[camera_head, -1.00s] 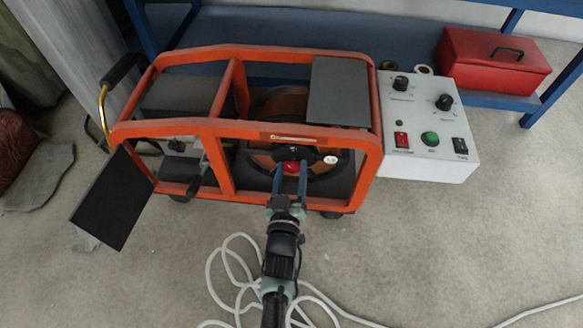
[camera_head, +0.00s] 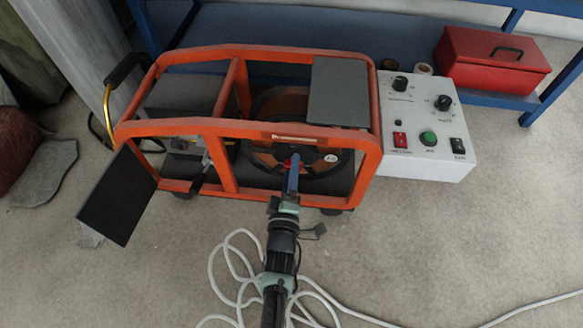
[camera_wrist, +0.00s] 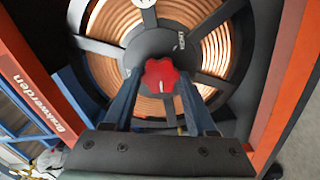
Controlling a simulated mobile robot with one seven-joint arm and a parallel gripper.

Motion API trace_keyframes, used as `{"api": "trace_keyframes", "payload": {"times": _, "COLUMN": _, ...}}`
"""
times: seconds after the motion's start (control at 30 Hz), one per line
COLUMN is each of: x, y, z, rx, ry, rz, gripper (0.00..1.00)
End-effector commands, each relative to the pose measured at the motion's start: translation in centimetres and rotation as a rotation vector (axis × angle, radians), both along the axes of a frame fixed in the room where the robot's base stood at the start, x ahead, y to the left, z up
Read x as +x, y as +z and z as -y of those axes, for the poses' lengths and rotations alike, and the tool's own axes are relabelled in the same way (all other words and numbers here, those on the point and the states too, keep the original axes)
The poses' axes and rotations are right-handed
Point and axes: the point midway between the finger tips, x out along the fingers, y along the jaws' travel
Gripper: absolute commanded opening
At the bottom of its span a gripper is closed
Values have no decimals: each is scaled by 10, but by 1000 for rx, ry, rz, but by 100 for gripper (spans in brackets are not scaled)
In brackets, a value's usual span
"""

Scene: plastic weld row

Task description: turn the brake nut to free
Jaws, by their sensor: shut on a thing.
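The brake nut is a red lobed knob (camera_wrist: 163,76) at the hub of a wire spool (camera_wrist: 120,22) wound with copper-coloured wire. A small white mark shows on the knob's face. My gripper (camera_wrist: 160,80) is shut on the knob, one blue finger on each side of it. In the head view my gripper (camera_head: 292,166) reaches into the orange frame (camera_head: 232,190), its fingers nearly in line with each other, and only a sliver of red shows beside them. White lettering on the dark hub is too small to read surely.
Orange frame bars surround the spool closely. A grey control box (camera_head: 428,165) with knobs and switches stands at the right. White cable (camera_head: 340,310) lies on the floor around my arm.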

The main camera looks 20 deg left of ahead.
Motion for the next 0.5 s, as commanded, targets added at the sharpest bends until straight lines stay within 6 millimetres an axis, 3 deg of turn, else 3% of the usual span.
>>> {"api": "trace_keyframes", "payload": {"times": 0.5, "x": -1, "y": -2, "z": 0, "rx": -471, "ry": 1, "rz": 134, "gripper": 1}}
